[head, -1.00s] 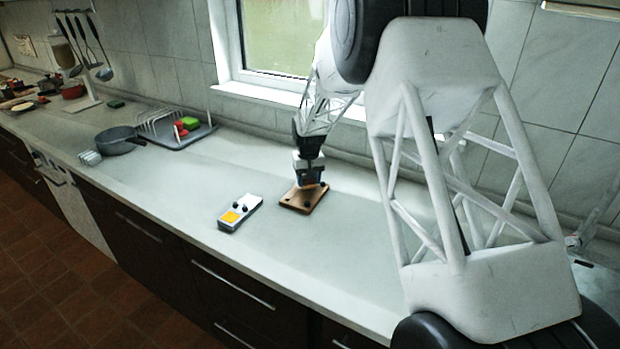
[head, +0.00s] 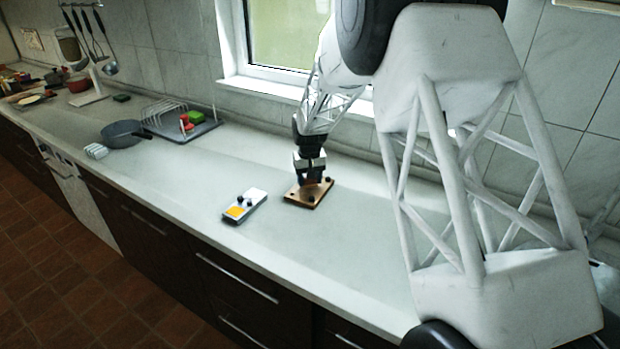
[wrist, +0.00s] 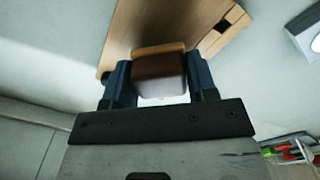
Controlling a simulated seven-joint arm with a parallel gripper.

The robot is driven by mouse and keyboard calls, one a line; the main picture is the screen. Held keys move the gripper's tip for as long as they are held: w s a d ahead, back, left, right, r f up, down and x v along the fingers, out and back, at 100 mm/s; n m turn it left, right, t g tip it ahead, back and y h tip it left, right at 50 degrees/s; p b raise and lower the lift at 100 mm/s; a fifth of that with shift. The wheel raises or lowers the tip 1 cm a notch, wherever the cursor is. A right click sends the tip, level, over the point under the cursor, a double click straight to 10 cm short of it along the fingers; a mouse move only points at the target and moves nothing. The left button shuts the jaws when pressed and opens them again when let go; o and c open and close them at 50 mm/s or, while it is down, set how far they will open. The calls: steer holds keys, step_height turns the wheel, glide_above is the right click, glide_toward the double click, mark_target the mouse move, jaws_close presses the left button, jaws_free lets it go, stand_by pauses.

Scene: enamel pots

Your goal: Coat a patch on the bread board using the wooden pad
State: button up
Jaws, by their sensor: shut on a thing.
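The brown wooden bread board (head: 297,200) lies on the counter below the window, with small dark knobs near its corners. It also shows at the top of the wrist view (wrist: 165,18). My gripper (head: 312,180) is over the board's far part. In the wrist view my gripper (wrist: 160,82) is shut on the wooden pad (wrist: 158,66), a brown block with a lighter edge, between two blue fingers. The pad is at or just above the board; I cannot tell if it touches. No coated patch can be made out on the visible board.
A white tray with a yellow-orange patch and dark knobs (head: 245,205) lies left of the board. Further left are a grey pan (head: 124,134), a white sponge-like item (head: 96,151) and a dish rack (head: 168,112). The counter in front of the board is clear.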

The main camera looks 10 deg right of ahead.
mark_target(305, 193)
steer(key=shift+s+a+f, duration=0.1)
steer(key=shift+s+a, duration=1.05)
steer(key=shift+s, duration=0.1)
steer(key=shift+d+f, duration=0.1)
steer(key=shift+w+d+f, duration=0.1)
steer(key=shift+w+d, duration=1.1)
steer(key=shift+w, duration=0.25)
steer(key=shift+w+d, duration=0.1)
steer(key=shift+w+d+f, duration=0.1)
steer(key=shift+w+d, duration=1.1)
steer(key=shift+w, duration=0.15)
steer(key=shift+s+d, duration=0.3)
